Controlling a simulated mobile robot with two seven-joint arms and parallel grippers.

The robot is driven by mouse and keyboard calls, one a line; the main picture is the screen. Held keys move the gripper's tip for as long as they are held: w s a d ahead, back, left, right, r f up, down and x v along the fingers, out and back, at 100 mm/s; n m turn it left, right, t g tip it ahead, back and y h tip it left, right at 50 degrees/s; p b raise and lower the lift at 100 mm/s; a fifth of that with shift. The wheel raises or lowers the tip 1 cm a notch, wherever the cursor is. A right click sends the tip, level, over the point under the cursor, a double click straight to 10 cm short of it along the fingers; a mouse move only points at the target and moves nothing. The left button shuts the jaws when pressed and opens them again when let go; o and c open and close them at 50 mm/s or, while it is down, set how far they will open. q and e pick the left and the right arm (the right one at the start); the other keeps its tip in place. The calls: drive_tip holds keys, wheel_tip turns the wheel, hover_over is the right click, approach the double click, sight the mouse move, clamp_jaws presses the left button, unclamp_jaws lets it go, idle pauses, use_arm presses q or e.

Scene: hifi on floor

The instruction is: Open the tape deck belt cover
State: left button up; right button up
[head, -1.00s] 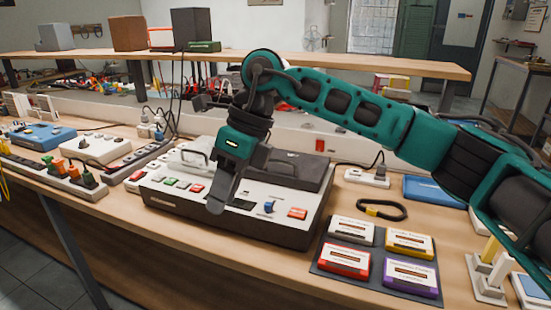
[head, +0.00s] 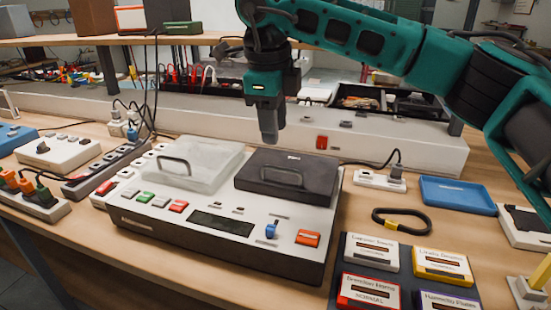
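The tape deck (head: 225,215) sits on the wooden bench, a pale box with coloured buttons, a blue lever (head: 271,230) and an orange switch (head: 308,238). On its top right lies a dark belt cover (head: 300,163) with a raised handle (head: 281,176); it looks closed. On its top left is a translucent lid (head: 195,160) with its own handle. My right gripper (head: 270,140) points down above the rear of the deck, behind the handles and apart from the covers. Its fingers overlap edge-on, so I cannot tell their opening. My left gripper is out of view.
A black belt loop (head: 401,220) with a yellow tag lies right of the deck. A blue tray (head: 457,195) and a white socket block (head: 380,181) stand farther right. Power strips (head: 108,168) crowd the left.

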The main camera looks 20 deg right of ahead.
hover_over(276, 184)
wheel_tip(276, 184, down, 8)
drive_tip(key=shift+f+b, duration=0.1)
drive_tip(key=shift+b, duration=0.25)
clamp_jaws()
idle(1.3)
